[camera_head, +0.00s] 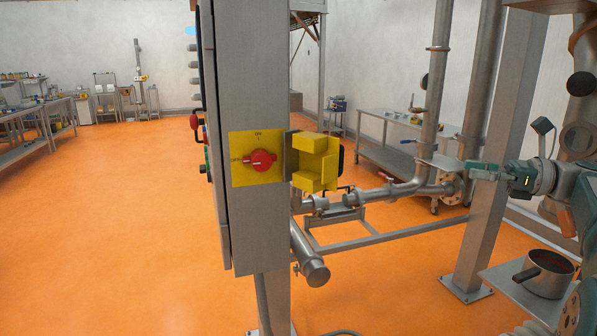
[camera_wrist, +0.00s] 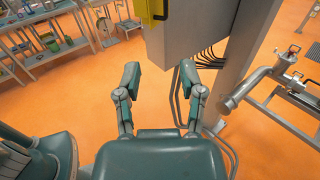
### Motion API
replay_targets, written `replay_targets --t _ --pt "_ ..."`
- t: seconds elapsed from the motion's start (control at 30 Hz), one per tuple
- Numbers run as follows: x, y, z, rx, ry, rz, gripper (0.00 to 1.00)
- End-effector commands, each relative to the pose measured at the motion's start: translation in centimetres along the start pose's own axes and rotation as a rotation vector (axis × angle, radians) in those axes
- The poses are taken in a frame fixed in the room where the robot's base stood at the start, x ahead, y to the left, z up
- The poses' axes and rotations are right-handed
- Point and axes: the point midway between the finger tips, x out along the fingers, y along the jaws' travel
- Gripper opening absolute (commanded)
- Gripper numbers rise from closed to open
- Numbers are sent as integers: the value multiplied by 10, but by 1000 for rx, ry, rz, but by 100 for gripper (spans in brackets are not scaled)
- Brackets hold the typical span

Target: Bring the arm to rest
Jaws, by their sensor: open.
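My gripper (camera_head: 473,170) is at the right of the head view, its teal fingers pointing left towards the pipework. In the wrist view my gripper (camera_wrist: 160,80) has its two fingers spread wide apart, with nothing between them but the view of the floor and cabinet behind. In the head view it is well to the right of the grey cabinet (camera_head: 255,75), apart from it. My arm's teal links fill the right edge of the head view.
The cabinet carries a yellow plate (camera_head: 240,170) with a red rotary switch (camera_head: 262,161) and an open yellow cover (camera_head: 312,160). A steel post (camera_head: 497,130) and pipes (camera_head: 430,110) stand near my gripper. A pot (camera_head: 545,274) is at lower right. Orange floor (camera_head: 110,230) is clear at left.

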Motion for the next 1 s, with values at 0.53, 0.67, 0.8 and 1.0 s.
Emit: replay_targets --t 0.53,0.67,0.8,1.0 --pt "69 37 -20 -163 238 -10 51" --pt "87 57 -34 -250 344 5 51" --pt "112 95 -58 -407 516 56 51" --pt "133 162 -104 -714 788 206 51"
